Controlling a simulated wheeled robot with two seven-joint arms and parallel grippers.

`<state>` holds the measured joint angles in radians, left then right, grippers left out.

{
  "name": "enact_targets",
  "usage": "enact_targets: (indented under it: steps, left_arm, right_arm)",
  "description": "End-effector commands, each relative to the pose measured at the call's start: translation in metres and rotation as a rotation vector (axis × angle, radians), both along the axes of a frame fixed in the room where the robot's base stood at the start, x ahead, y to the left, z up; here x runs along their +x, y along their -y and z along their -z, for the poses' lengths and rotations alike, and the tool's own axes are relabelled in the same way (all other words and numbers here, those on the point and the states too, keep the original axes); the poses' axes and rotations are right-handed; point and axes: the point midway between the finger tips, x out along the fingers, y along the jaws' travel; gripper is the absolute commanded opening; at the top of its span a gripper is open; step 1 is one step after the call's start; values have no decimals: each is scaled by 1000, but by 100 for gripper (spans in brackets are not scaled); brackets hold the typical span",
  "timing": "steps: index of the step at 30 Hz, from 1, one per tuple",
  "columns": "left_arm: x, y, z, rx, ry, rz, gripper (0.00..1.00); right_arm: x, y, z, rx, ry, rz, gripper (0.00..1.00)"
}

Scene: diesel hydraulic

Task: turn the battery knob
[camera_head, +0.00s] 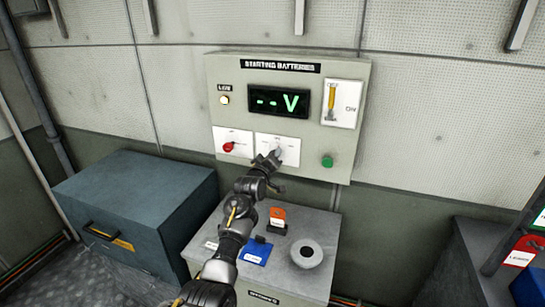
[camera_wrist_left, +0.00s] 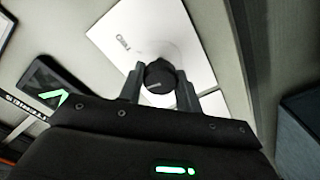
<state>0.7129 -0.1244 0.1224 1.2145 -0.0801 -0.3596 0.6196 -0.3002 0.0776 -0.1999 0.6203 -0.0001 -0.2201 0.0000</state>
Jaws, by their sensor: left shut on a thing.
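The wall panel (camera_head: 233,115) is headed STARTING BATTERIES, and its dark display (camera_head: 279,101) reads "-- V" in green. A white plate (camera_head: 292,143) at its lower middle carries the battery knob, mostly hidden by my gripper in the head view. In the left wrist view the knob (camera_wrist_left: 159,76) is dark and round, in front of the white plate (camera_wrist_left: 140,27). My left gripper (camera_head: 270,159) is at this plate. Its two fingers (camera_wrist_left: 159,88) sit on either side of the knob, shut on it. My right gripper is not in view.
The panel also has a red knob (camera_head: 229,147), a green button (camera_head: 327,161), a LOW lamp (camera_head: 224,100) and a yellow-handled switch (camera_head: 332,100). Below stands a grey box (camera_head: 325,228) with tags and a ring on top. A blue-grey chest (camera_head: 135,190) is at left.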

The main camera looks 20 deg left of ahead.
Motion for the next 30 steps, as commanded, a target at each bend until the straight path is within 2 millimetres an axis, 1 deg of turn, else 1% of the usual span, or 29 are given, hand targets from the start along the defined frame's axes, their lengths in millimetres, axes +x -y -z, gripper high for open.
enact_targets:
  steps: [6, 12, 29, 30]
  left_arm:
    - [0, 0, 1, -126, -10, -1, 11]
    - [0, 0, 1, -190, -14, 1, 11]
    - [0, 0, 1, -217, -16, 1, 11]
    - [0, 0, 1, -217, -16, 1, 36]
  right_arm:
    - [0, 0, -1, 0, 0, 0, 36]
    - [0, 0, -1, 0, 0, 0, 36]
    - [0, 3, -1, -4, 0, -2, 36]
    - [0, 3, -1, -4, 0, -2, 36]
